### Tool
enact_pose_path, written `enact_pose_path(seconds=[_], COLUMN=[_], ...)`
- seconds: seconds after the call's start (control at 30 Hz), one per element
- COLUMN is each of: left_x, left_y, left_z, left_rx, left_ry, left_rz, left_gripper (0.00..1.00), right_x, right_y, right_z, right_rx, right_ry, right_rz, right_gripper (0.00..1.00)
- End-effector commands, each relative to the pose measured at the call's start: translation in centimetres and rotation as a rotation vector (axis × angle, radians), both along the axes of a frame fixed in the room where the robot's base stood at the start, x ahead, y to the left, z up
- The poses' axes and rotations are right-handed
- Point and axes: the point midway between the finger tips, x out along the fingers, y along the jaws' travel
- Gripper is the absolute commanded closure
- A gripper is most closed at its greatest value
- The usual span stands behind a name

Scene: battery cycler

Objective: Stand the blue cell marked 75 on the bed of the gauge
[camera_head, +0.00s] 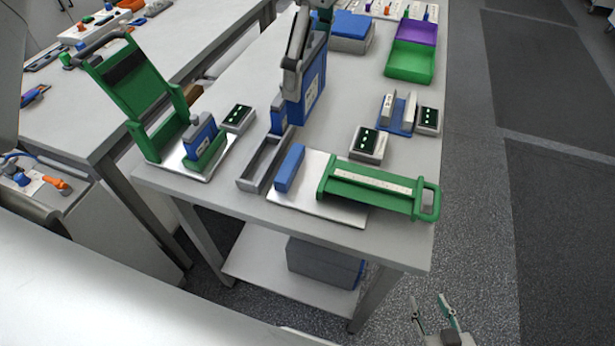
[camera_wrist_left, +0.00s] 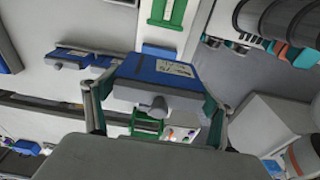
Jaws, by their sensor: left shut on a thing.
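My left gripper (camera_head: 297,62) is shut on a large blue cell (camera_head: 312,88) with a white label, held upright above the table. In the left wrist view the blue cell (camera_wrist_left: 158,72) sits between the two fingers (camera_wrist_left: 155,105); its number is too small to read. The gauge is a green frame with a pale scale (camera_head: 372,185) at the table's near edge. Its light bed plate (camera_head: 325,207) carries a blue block (camera_head: 289,168) at the left. The held cell is behind and above the gauge. My right gripper (camera_head: 432,308) is open and empty at the bottom right, off the table.
Another blue cell (camera_head: 278,115) stands by a grey tray (camera_head: 249,180) left of the gauge. A green hinged fixture (camera_head: 135,85) holds a blue cell (camera_head: 201,133). Small black displays (camera_head: 366,142) stand nearby. A purple and green bin (camera_head: 410,62) is at the back right.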

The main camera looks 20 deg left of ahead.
Motion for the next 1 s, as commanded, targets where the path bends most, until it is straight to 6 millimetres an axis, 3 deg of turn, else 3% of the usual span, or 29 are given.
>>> enact_pose_path(seconds=[0.17, 0.27, 0.8, 1.0], left_x=[0.3, 0.3, 0.2, 0.3], left_y=[-0.7, -0.7, -0.7, -0.8], left_z=[-0.2, -1.4, -13.0, -15.3], left_rx=[-0.001, 0.000, -0.001, -0.002], left_ry=[-0.002, 0.000, 0.001, -0.002], left_rz=[-0.012, -0.015, -0.014, -0.013], left_gripper=[0.60, 0.60, 0.60, 0.60], right_x=[0.0, 0.0, -0.2, -0.2], right_y=[0.0, 0.0, 0.1, 0.1], right_z=[0.1, 0.0, -0.4, -0.3], right_rx=[0.000, 0.000, 0.000, 0.000], right_ry=[0.000, 0.000, 0.006, 0.006], right_rz=[0.000, 0.000, 0.000, 0.000], right_gripper=[0.60, 0.60, 0.60, 0.60])
